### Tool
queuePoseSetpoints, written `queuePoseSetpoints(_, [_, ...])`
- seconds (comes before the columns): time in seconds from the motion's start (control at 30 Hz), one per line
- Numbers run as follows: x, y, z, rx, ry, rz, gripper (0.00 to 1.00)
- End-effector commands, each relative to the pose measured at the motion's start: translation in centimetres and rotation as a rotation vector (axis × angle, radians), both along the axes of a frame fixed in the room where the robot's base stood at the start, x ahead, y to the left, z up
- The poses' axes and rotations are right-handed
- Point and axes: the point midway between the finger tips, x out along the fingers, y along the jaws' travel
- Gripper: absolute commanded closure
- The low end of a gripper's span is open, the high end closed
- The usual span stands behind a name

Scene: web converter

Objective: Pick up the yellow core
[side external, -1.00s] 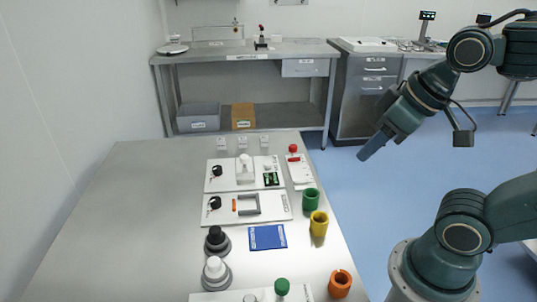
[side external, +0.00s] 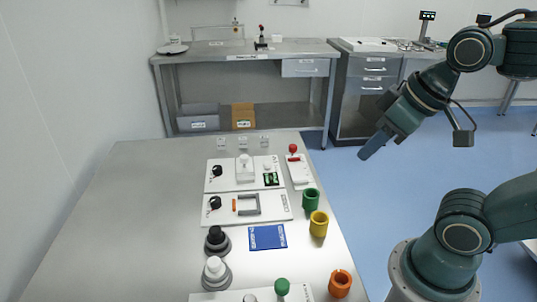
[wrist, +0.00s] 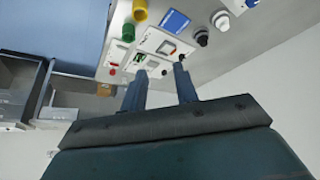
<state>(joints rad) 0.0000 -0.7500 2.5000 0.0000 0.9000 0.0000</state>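The yellow core (side external: 319,224) is a short upright hollow cylinder near the right edge of the table, between a green core (side external: 311,199) and an orange core (side external: 340,283). It also shows at the top of the wrist view (wrist: 139,11). My gripper (side external: 364,155) is up in the air to the right of the table, well away from the yellow core. In the wrist view its two blue fingers (wrist: 158,82) stand apart with nothing between them.
A blue pad (side external: 268,237) lies left of the yellow core. White panels with fixtures (side external: 270,208), a red-knobbed unit (side external: 299,170) and black and white knobs (side external: 216,240) stand on the table. The table's left part is bare. A workbench (side external: 245,50) stands behind.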

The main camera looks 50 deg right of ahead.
Motion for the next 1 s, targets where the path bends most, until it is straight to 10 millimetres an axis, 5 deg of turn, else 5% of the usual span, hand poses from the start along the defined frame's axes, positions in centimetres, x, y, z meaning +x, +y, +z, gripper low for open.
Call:
queuePoseSetpoints(0.37, [1.2,-0.3,-0.5,0.056,0.037,-0.123,0.70])
queuePoseSetpoints(1.0, [8.2,-3.0,-6.5,0.357,0.232,-1.026,0.70])
